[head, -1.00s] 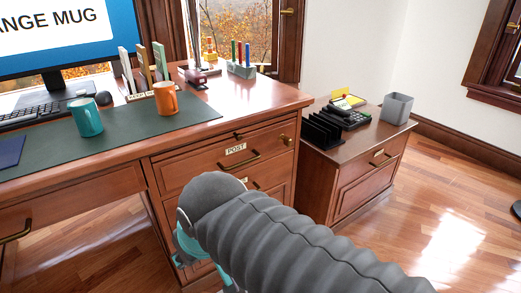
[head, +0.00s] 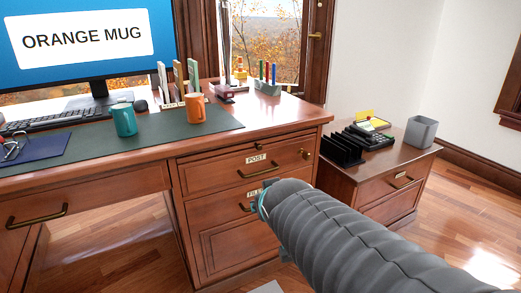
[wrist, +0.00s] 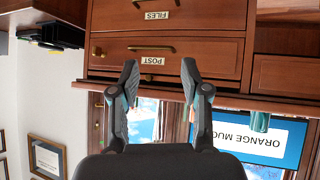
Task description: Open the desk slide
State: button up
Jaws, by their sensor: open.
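The desk slide (head: 240,149) is a thin wooden board front with a small dark knob, just under the desk top and above the POST drawer (head: 240,168). It looks flush with the desk front. In the wrist view, which is upside down, the slide (wrist: 170,79) lies below the POST label, with its knob between my fingertips in the picture. My gripper (wrist: 160,78) is open and empty, its two dark fingers pointing towards the desk front. I cannot tell the remaining gap. In the head view my grey arm hides most of the gripper.
The desk top (head: 290,110) overhangs the slide. An orange mug (head: 195,109) and a teal mug (head: 124,119) stand on the green mat. The FILES drawer (head: 225,210) is below POST. A low side cabinet (head: 385,190) stands to the right. Open floor lies in front.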

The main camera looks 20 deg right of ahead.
jog(key=w+d+t+b, duration=0.1)
jog(key=w+d+t, duration=0.3)
jog(key=w+d, duration=0.35)
jog(key=n+t+y+b, duration=0.2)
jog(key=t+y, duration=0.2)
send_near(260, 147)
jog(key=w, duration=1)
jog(key=shift+w+a+f, duration=0.15)
jog(key=shift+w+a, duration=0.05)
jog(key=shift+w, duration=0.1)
jog(key=shift+c, duration=0.3)
grip_shut()
